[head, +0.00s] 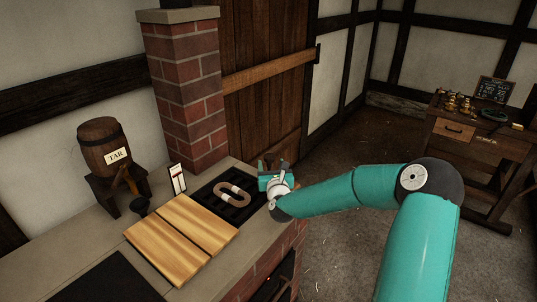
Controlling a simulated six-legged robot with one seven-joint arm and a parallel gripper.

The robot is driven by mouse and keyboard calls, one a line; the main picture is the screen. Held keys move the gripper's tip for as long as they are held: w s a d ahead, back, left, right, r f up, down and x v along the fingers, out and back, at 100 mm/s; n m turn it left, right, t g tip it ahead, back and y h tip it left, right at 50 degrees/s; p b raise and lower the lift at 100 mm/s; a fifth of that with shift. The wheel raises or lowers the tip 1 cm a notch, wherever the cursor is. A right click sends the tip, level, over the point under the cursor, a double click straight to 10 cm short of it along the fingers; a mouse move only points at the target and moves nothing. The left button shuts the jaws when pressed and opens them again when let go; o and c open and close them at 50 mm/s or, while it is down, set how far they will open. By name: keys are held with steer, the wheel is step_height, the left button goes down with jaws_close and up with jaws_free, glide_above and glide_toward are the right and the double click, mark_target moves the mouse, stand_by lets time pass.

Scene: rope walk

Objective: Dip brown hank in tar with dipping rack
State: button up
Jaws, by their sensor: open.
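A brown hank (236,193) with pale bands lies as a loop on a dark slotted grate (211,200) set in the brick counter. I cannot tell whether this grate is the dipping rack. A wooden barrel (103,146) labelled TAR rests on a dark stand at the counter's back left. A wooden cover of two planks (203,222) lies left of the grate. My gripper (264,166) is at the grate's right edge, to the right of the hank and apart from it. It is open, and I see nothing between its fingers.
A small white upright card (178,179) stands behind the planks. A small dark object (140,206) sits below the barrel. A brick pillar (187,90) rises behind the counter. A wooden table (478,141) with brass items and a chalkboard (493,90) stands far right. Floor between is clear.

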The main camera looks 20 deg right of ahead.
steer(key=w, duration=0.2)
steer(key=w+d, duration=0.1)
steer(key=w, duration=0.4)
steer(key=shift+w+d, duration=0.25)
steer(key=shift+w, duration=0.1)
